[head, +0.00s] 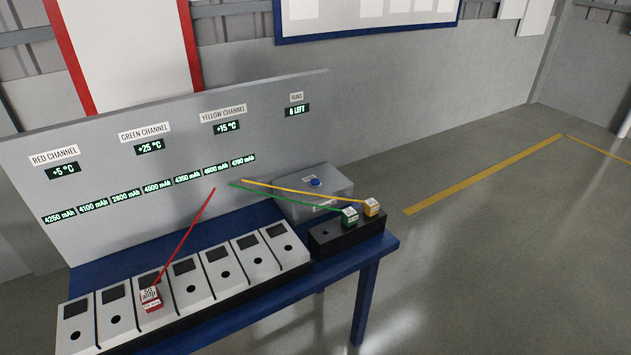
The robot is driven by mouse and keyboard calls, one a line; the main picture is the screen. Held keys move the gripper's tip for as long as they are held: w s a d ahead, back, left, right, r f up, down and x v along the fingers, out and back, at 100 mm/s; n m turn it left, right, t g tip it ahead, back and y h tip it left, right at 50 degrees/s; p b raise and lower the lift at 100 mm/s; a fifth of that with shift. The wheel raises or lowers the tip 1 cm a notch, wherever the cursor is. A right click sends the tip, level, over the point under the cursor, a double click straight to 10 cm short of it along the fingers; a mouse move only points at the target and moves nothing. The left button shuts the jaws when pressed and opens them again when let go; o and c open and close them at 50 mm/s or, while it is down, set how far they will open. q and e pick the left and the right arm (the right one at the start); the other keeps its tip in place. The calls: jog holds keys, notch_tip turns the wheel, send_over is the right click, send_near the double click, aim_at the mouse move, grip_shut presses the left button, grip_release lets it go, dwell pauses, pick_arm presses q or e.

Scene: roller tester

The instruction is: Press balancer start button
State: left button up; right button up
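A small round blue button (316,183) sits on top of a grey box (335,188) at the back right of the blue table. The box has a small label on its top and another on its front. I take this to be the balancer start button, though its lettering is too small to read. Nothing covers the button. Neither of my grippers is in the head view.
A row of several white modules (257,262) fills the table front; a red plug (150,299) sits in one. Green (350,217) and yellow (372,207) plugs sit on a black block (330,240) before the box. Their cables reach the grey panel (285,130).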

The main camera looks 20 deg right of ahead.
grip_shut()
dwell(1.4)
